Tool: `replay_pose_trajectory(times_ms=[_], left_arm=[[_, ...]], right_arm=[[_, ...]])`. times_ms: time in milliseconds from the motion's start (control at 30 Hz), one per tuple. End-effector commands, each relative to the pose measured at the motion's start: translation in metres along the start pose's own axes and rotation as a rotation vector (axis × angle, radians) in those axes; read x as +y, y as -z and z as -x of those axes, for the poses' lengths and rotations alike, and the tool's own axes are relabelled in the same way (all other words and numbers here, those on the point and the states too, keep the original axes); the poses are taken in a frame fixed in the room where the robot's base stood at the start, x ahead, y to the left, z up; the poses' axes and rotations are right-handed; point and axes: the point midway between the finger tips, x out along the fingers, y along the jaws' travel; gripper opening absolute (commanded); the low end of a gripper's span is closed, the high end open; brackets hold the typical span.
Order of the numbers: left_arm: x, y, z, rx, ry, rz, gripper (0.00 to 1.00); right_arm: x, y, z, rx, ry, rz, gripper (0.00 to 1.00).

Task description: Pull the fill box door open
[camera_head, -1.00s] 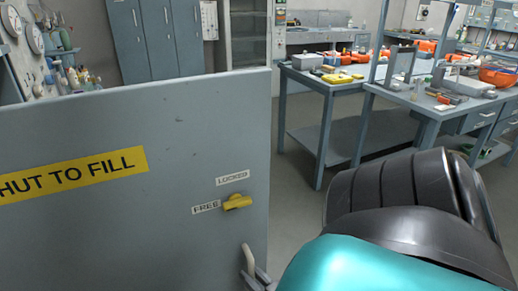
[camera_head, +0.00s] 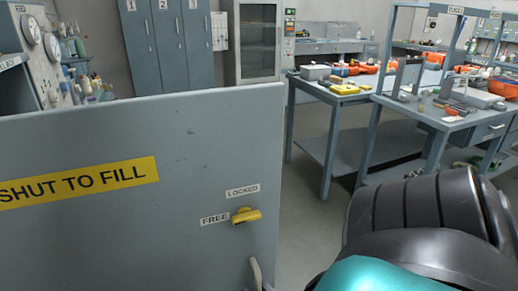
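The fill box door (camera_head: 130,235) is a large grey panel across the left and lower part of the head view, with a yellow "SHUT TO FILL" label. Its yellow latch knob (camera_head: 246,216) sits beside the "FREE" label, below the "LOCKED" label. The pale door handle (camera_head: 256,272) shows at the bottom edge, near the door's right edge, and is cut off by the frame. My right arm, black and teal, fills the lower right. Only a dark sliver, perhaps my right gripper, shows beside the handle; its fingers and any grip are hidden. My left gripper is out of view.
Behind the door, a gauge panel (camera_head: 35,65) stands at the left. Grey lockers (camera_head: 168,40) and a glass-front cabinet (camera_head: 257,45) line the back wall. Workbenches (camera_head: 375,150) with tools stand at the right. Bare floor (camera_head: 305,215) lies between the door and the benches.

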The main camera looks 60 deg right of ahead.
Motion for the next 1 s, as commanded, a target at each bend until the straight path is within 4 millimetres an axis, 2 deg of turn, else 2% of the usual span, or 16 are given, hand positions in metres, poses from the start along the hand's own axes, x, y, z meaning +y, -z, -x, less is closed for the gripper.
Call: replay_pose_trajectory(times_ms=[233, 367, 467, 800, 1000], left_arm=[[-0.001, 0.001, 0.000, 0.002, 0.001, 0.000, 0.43], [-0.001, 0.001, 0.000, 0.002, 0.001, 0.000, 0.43], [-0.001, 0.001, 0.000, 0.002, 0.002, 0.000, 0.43], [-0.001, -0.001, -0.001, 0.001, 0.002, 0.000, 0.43], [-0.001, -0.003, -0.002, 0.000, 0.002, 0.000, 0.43]], right_arm=[[0.002, 0.000, 0.001, 0.000, -0.003, 0.001, 0.39], [0.002, 0.000, 0.009, -0.001, -0.004, 0.001, 0.39], [0.002, -0.001, 0.024, -0.004, -0.004, 0.001, 0.39], [0.001, -0.001, 0.098, -0.003, -0.003, 0.000, 0.39], [0.001, 0.000, 0.123, -0.001, -0.002, 0.000, 0.39]])
